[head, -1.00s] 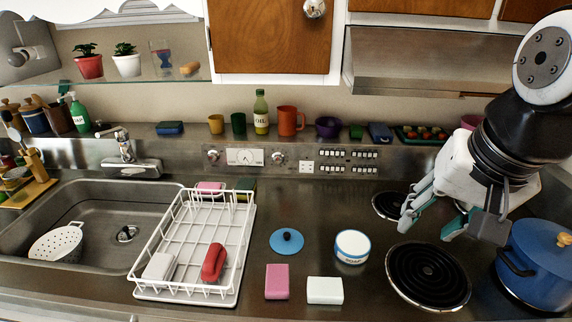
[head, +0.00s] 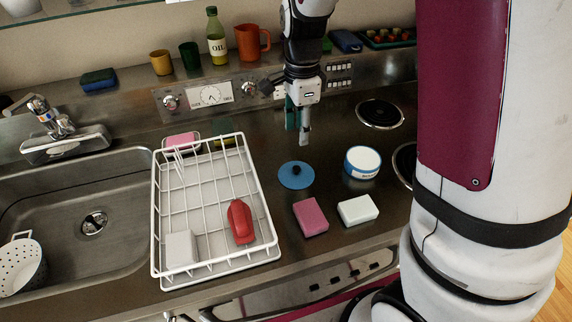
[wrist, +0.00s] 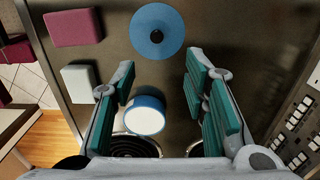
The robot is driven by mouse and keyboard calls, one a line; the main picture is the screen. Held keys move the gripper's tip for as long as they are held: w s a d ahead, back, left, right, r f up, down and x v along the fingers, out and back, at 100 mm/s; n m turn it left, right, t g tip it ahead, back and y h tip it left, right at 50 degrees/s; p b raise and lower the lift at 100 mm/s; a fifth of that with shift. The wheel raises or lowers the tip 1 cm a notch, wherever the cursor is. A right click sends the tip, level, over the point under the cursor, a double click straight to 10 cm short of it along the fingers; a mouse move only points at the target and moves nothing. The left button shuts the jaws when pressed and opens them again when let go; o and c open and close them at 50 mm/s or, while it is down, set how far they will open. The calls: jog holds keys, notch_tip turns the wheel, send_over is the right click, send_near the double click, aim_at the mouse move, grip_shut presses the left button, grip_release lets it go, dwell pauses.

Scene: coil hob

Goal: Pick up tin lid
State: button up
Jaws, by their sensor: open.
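The tin lid (head: 296,175) is a flat blue disc with a dark knob in its middle, lying on the steel counter. It also shows in the wrist view (wrist: 157,31), beyond my fingertips and roughly between their lines. The white and blue tin (head: 362,162) stands to its right. In the wrist view the tin (wrist: 145,114) lies between my fingers as seen from above. My gripper (head: 298,136) is open and empty, pointing down above the counter just behind the lid, apart from it. In the wrist view its teal-padded fingers (wrist: 160,82) are spread wide.
A pink sponge (head: 310,217) and a white block (head: 358,210) lie in front of the lid. A white dish rack (head: 160,235) with a red item (head: 241,222) stands to the left. A coil burner (head: 380,113) is at the back right.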

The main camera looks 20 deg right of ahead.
send_over(297, 167)
notch_tip(297, 167, down, 7)
jog(key=shift+w+d+f, duration=0.1)
jog(key=shift+w+d, duration=0.05)
jog(key=f, duration=0.4)
jog(key=shift+s+a+p, duration=0.2)
jog(key=shift+s+p, duration=0.05)
jog(key=shift+p, duration=0.15)
jog(key=shift+f, duration=0.55)
grip_shut()
